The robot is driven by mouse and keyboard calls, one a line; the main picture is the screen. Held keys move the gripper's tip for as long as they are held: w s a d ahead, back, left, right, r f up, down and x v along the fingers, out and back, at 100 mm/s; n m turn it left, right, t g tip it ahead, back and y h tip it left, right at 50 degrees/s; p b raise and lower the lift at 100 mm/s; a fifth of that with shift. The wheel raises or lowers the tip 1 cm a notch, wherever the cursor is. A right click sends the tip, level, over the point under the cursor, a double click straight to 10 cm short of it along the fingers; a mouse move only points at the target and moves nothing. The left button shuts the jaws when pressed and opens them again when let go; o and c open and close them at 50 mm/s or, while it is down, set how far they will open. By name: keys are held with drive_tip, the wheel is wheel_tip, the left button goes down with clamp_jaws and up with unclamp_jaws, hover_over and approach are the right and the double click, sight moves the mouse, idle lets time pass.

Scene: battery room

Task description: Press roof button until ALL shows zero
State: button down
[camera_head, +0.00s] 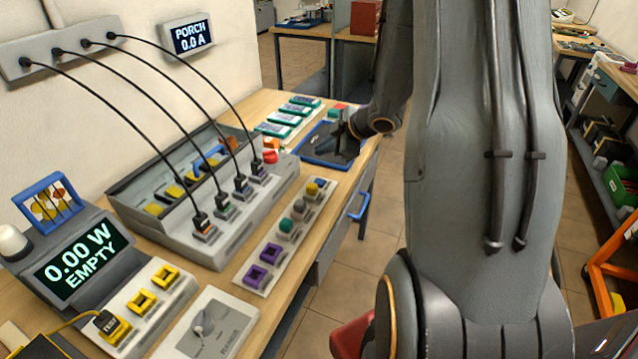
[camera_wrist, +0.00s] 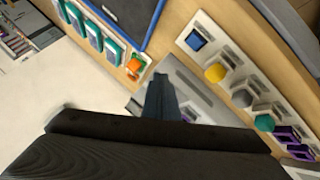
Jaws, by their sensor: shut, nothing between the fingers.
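My gripper (camera_head: 345,130) is shut and empty, above the blue-rimmed tray at the far end of the bench. In the wrist view its fingers (camera_wrist: 160,85) are together. A strip of coloured pieces (camera_head: 285,235) on the bench has purple square frames, round knobs and a blue piece at its far end. In the wrist view this strip (camera_wrist: 228,58) lies right of my fingers, apart from them. A wall display (camera_head: 193,37) reads "PORCH 0.0 A". A bench display (camera_head: 76,264) reads "0.00 W EMPTY". I see no readable roof label and no display reading ALL.
Cables arch from a wall box (camera_head: 20,62). The blue-rimmed tray (camera_head: 318,160) and several teal-edged cards (camera_head: 283,118) lie at the far end. Floor is open right of the bench.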

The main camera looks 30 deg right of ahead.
drive_tip(key=b, duration=0.7)
hover_over(323, 183)
wheel_tip(323, 183, down, 7)
drive_tip(key=shift+w+r, duration=0.1)
drive_tip(key=shift+f, duration=0.6)
drive_tip(key=shift+f+b, duration=0.1)
drive_tip(key=shift+b, duration=0.2)
idle(0.8)
drive_tip(key=shift+f, duration=0.3)
drive_tip(key=shift+f, duration=0.4)
idle(0.7)
drive_tip(key=shift+r, duration=0.1)
drive_tip(key=shift+r+p, duration=0.7)
drive_tip(key=shift+r, duration=0.1)
